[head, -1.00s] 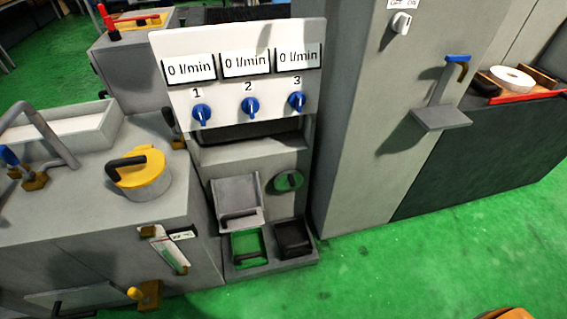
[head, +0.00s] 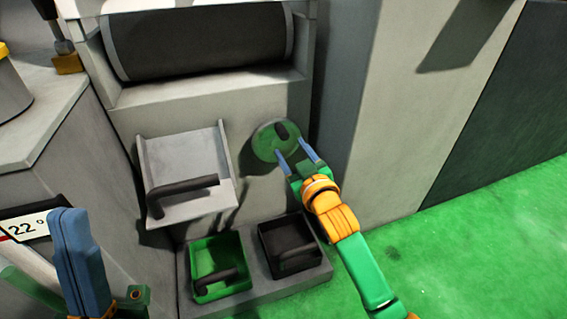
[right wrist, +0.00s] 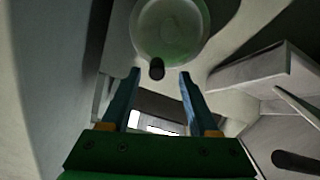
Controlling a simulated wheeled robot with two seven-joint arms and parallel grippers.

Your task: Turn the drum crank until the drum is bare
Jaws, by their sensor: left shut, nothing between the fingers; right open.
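The drum (head: 195,45) is a dark cylinder lying across the upper recess of the grey machine in the head view. Its surface looks evenly dark. The drum crank (head: 277,140) is a green disc with a black knob on the machine's front, below and right of the drum. It also shows in the right wrist view (right wrist: 170,28), with the knob at its lower edge. My right gripper (head: 296,153) is open in front of the crank, its fingers pointing at the disc with nothing between them. My left gripper (head: 72,225) is shut and empty at the lower left.
A grey tray with a black handle (head: 185,175) juts out left of the crank. Below stand a green bin (head: 217,262) and a black bin (head: 290,247) on a ledge. A tall grey cabinet (head: 385,110) stands close on the right. Green floor lies free at lower right.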

